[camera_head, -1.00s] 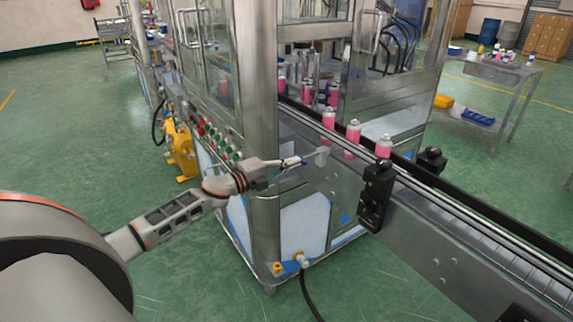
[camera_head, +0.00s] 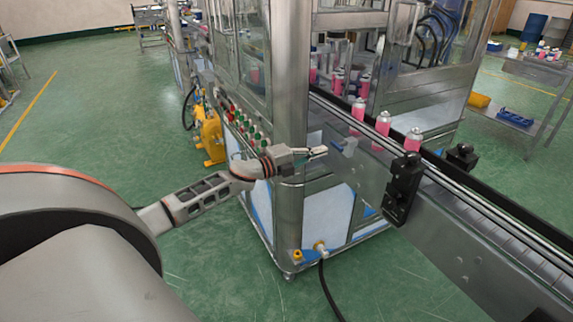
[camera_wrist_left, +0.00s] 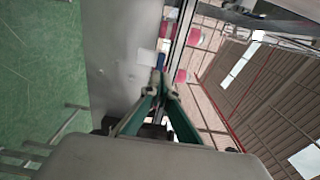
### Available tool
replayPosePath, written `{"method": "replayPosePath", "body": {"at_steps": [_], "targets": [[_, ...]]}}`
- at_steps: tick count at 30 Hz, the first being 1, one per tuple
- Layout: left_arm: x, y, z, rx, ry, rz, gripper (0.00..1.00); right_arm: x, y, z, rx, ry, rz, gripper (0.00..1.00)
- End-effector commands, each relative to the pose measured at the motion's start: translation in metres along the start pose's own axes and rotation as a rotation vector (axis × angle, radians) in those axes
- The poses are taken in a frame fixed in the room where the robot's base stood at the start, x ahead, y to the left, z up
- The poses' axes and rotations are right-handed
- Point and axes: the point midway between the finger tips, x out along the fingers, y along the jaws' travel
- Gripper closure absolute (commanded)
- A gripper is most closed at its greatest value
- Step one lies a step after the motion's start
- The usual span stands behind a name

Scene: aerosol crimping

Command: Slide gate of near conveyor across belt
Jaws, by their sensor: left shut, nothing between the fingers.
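The near conveyor (camera_head: 468,262) runs from the machine toward the lower right. A small pale bracket-like piece, which looks like the gate (camera_head: 347,147), sits at the conveyor's near side wall by the machine opening; a pale square piece (camera_wrist_left: 146,57) shows ahead of the fingers in the left wrist view. My left gripper (camera_head: 324,150) is shut and empty, just left of this piece, with a small apparent gap; I cannot tell whether they touch. Its fingertips (camera_wrist_left: 158,82) meet in the left wrist view. My right gripper is not in view.
Pink cans (camera_head: 383,124) stand on the belt beyond the gate piece, with more inside the machine. A black sensor block (camera_head: 402,188) is mounted on the near rail. The machine's steel post (camera_head: 290,110) stands close beside my left gripper. Green floor is open at left.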

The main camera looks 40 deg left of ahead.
Motion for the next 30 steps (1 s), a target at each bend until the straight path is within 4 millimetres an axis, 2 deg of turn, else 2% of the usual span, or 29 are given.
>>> {"method": "replayPosePath", "body": {"at_steps": [6, 15, 21, 30], "targets": [[-0.040, 0.003, 0.000, 0.001, 0.000, 0.005, 1.00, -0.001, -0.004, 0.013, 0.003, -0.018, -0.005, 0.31], [-0.083, 0.003, 0.000, -0.001, 0.001, 0.004, 1.00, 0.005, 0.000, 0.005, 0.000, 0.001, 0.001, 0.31], [-0.098, 0.002, 0.000, 0.001, 0.001, 0.003, 1.00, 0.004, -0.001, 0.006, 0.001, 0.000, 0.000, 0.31], [-0.101, 0.002, 0.000, -0.002, 0.000, 0.002, 1.00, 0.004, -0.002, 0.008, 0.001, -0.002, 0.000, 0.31]]}}
